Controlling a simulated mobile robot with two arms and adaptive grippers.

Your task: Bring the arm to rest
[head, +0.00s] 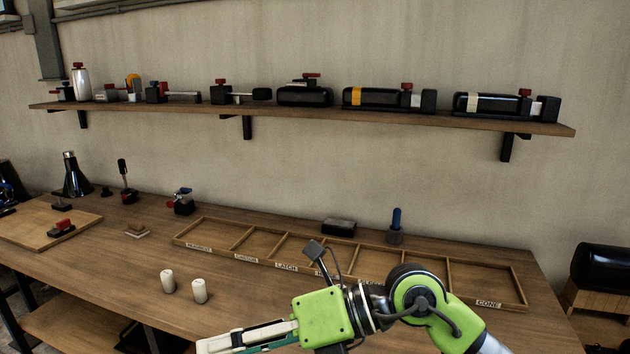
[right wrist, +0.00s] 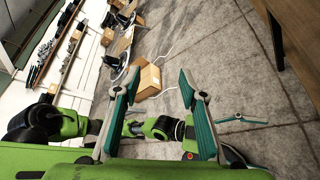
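My right gripper (head: 205,346) reaches in from the lower right in the head view and points left, in front of the bench. Its green wrist body shows clearly, while the fingers run down to the bottom edge. In the right wrist view its two grey and teal fingers (right wrist: 158,82) stand wide apart with nothing between them. My left gripper does not show in the head view. Green links of my other arm cross the lower part of the right wrist view. Teal finger parts (right wrist: 240,119) show beyond the right finger, partly hidden and too small to judge.
The wooden bench (head: 110,265) carries two white cylinders (head: 199,291), a labelled divided tray (head: 260,247), a board (head: 30,233) and small tools. A wall shelf (head: 300,115) holds several tools.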

